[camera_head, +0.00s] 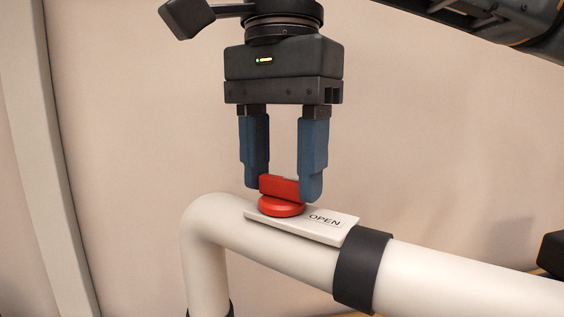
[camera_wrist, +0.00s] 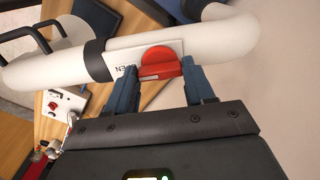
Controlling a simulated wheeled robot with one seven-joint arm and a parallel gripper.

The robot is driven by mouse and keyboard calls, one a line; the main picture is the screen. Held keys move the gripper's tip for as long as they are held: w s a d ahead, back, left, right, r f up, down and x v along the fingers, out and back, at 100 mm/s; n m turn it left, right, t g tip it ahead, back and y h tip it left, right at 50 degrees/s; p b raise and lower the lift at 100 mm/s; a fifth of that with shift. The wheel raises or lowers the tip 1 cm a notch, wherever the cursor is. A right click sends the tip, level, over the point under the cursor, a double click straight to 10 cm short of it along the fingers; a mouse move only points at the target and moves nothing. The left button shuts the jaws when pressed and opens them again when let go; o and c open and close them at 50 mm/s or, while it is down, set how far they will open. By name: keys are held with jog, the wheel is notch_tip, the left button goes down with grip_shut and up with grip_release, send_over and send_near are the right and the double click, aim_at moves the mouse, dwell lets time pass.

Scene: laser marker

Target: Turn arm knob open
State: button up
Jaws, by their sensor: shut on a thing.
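The red knob (camera_head: 281,196) sits on a white plate (camera_head: 330,229) marked OPEN, on top of a thick white pipe arm (camera_head: 450,280). My gripper (camera_head: 283,190) points straight down, with its two blue fingers on either side of the knob's raised grip. The gripper is shut on this grip. In the wrist view the knob (camera_wrist: 160,64) shows between the fingertips, and its grip runs across from finger to finger.
A black collar (camera_head: 361,270) wraps the pipe just right of the plate. The pipe bends down at the left. A plain beige wall stands behind. In the wrist view, a white box with a red part (camera_wrist: 62,106) and wooden surfaces lie below the pipe at the left.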

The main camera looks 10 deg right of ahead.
aim_at(282, 178)
jog(key=o, duration=1)
jog(key=shift+o, duration=0.2)
jog(key=shift+r, duration=3.9)
jog(key=shift+s, duration=0.1)
